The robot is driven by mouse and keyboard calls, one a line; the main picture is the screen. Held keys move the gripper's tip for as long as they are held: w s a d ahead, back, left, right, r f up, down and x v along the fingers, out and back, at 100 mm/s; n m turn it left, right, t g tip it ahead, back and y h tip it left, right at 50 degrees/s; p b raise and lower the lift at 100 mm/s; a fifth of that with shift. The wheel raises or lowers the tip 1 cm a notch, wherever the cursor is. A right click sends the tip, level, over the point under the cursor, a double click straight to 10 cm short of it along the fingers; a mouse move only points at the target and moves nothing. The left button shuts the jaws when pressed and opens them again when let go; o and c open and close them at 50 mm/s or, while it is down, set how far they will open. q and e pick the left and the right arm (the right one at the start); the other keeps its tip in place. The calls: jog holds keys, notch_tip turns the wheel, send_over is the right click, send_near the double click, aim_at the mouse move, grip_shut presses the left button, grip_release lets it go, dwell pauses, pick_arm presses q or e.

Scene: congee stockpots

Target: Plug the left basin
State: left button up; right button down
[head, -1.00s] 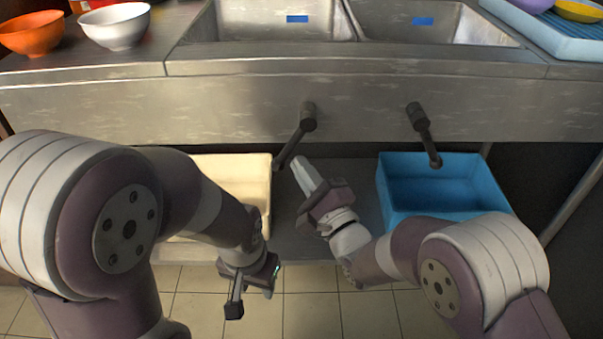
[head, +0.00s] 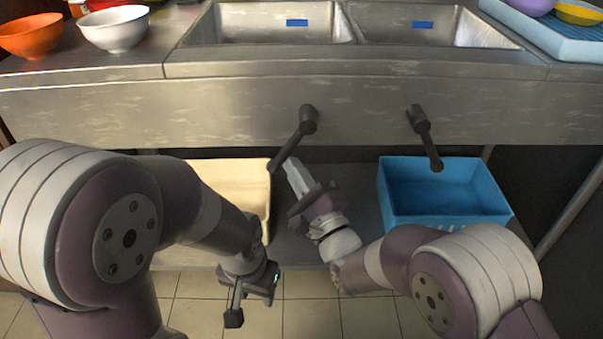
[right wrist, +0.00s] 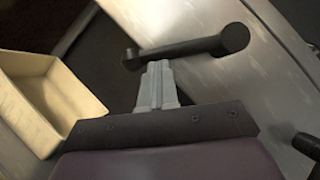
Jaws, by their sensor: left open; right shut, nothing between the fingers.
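The left basin (head: 270,30) is a steel sink with a blue label on its back wall; its floor is mostly hidden by the front rim. A dark lever (head: 294,140) on the front panel below it slants down and left. My right gripper (head: 292,165) is shut and empty, its fingertips close to the lever's lower end. In the right wrist view the lever (right wrist: 185,50) lies across the picture just beyond the shut fingertips; whether they touch I cannot tell. My left gripper (head: 249,299) is open and empty, low over the floor.
The right basin (head: 430,25) has its own lever (head: 426,140), also hanging down. A cream bin (head: 235,180) and a blue bin (head: 440,190) stand under the sink. Orange (head: 30,36) and white (head: 113,28) bowls sit on the counter at left. A blue tray (head: 560,35) is at right.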

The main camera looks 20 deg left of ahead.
jog(key=a+m+t+b, duration=0.1)
jog(key=m, duration=0.1)
jog(key=a+m+t+h+b, duration=0.1)
jog(key=m+b, duration=0.1)
jog(key=s+a+r+m+t+b, duration=0.1)
jog(key=m, duration=0.1)
jog(key=shift+a, duration=0.1)
jog(key=shift+s+a+r+m+t+h+b, duration=0.1)
jog(key=shift+a+r+m+t+h+b, duration=0.1)
jog(key=shift+m+t+b, duration=0.15)
jog(key=shift+a+r+m+t+h+b, duration=0.1)
jog(key=shift+m+t+h+b, duration=0.15)
jog(key=shift+m, duration=0.1)
notch_tip(320, 180, up, 4)
jog(key=b, duration=0.2)
send_over(275, 167)
jog(key=s+a, duration=0.2)
jog(key=shift+r, duration=0.35)
jog(key=b+v, duration=0.9)
jog(key=v, duration=0.4)
jog(key=shift+f, duration=0.2)
